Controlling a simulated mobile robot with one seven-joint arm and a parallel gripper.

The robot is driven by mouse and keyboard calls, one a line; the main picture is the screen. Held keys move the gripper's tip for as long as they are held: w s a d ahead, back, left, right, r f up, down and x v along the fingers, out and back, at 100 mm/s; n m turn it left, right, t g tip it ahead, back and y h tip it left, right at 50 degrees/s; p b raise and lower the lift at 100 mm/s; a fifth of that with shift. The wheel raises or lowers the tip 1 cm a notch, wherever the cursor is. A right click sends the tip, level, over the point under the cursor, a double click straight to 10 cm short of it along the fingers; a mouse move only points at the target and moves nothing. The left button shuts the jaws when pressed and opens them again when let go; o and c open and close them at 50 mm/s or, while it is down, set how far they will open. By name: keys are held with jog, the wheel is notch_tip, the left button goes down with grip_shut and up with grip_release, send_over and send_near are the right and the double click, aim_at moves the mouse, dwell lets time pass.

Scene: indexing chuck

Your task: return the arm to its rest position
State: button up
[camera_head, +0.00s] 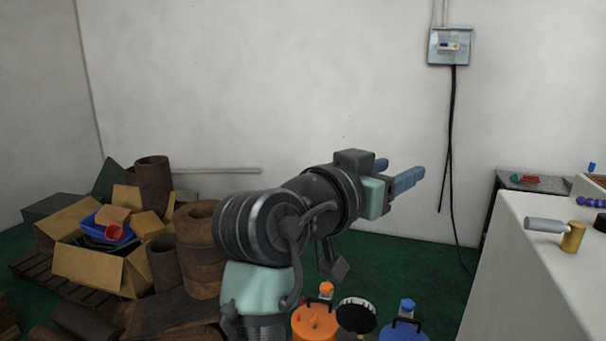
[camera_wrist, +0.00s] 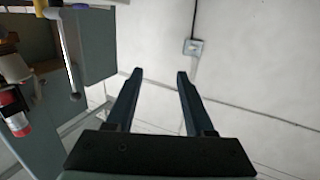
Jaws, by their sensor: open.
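My gripper (camera_head: 408,180) is at the end of my raised arm in the head view, in front of the white wall and pointing right. Its two blue fingers are apart with nothing between them. In the wrist view the two dark fingers of my gripper (camera_wrist: 160,73) are also spread, with only the pale wall behind them. The arm is bent, with its wrist held above the floor and clear of the white machine at the right. The chuck cannot be made out in either view.
A white machine top (camera_head: 535,265) at right bears a grey-handled brass piece (camera_head: 572,238). A cardboard box (camera_head: 90,265) and rusty cylinders (camera_head: 198,225) crowd the left. Orange (camera_head: 315,322) and blue (camera_head: 402,331) lidded containers stand below. A grey wall box (camera_head: 450,46) has a hanging cable.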

jog(key=s+a+r+n+t+y+p, duration=0.1)
jog(key=s+a+r+n+t+y, duration=0.1)
jog(key=s+a+r+t+y, duration=0.2)
jog(key=s+a+r+n+t+y+p, duration=0.1)
jog(key=s+a+r+n+t+y, duration=0.2)
jog(key=s+r+t, duration=0.3)
jog(key=s+a+r+n+t+y+p, duration=0.2)
jog(key=s+a+r+n+t+y, duration=0.1)
jog(key=s+r, duration=0.6)
notch_tip(320, 180, up, 2)
jog(key=shift+s+a+r+t+y, duration=0.1)
jog(key=shift+s+a+t+y, duration=0.05)
jog(key=shift+a+t+y, duration=0.85)
